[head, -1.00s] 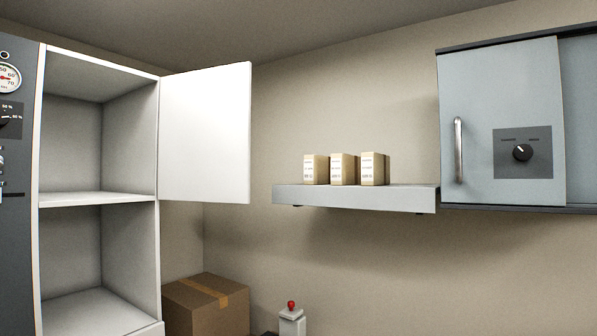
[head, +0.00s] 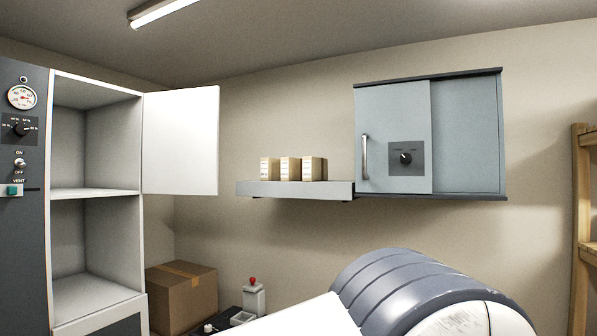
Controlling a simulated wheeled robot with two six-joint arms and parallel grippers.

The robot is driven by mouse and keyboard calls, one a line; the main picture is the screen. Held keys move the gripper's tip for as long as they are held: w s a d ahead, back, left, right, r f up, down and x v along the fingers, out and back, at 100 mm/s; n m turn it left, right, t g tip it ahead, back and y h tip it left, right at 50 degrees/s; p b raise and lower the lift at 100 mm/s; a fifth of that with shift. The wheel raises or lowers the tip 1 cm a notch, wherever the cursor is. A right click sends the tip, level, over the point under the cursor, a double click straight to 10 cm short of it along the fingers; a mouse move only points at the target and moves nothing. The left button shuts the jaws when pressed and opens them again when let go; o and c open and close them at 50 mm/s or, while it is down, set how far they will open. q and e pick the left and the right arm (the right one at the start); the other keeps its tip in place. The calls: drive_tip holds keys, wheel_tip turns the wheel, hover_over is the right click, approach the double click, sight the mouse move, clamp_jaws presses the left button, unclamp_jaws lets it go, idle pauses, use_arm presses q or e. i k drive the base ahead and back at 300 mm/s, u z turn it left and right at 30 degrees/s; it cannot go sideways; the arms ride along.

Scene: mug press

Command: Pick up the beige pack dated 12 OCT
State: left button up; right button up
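Three beige packs stand upright side by side on a grey wall shelf (head: 295,190): a left pack (head: 267,169), a middle pack (head: 288,169) and a right pack (head: 311,169). Each has a pale label on its front, but the print is too small to read, so I cannot tell which is dated 12 OCT. Part of my own arm shows large at the bottom right, below and in front of the shelf. Neither gripper's fingers are in view.
A grey wall cabinet (head: 465,140) with a handle and a dial adjoins the shelf on the right. At left, a white cabinet (head: 95,192) has its door (head: 181,140) open. A cardboard box (head: 190,303) and a red-knobbed device (head: 253,298) are below. A wooden rack (head: 581,230) stands far right.

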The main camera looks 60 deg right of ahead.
sight(315, 169)
drive_tip(key=u, duration=0.2)
drive_tip(key=i, duration=1.5)
drive_tip(key=z, duration=0.3)
drive_tip(key=i, duration=0.95)
drive_tip(key=z, duration=1.55)
drive_tip(key=i, duration=0.75)
drive_tip(key=z, duration=0.7)
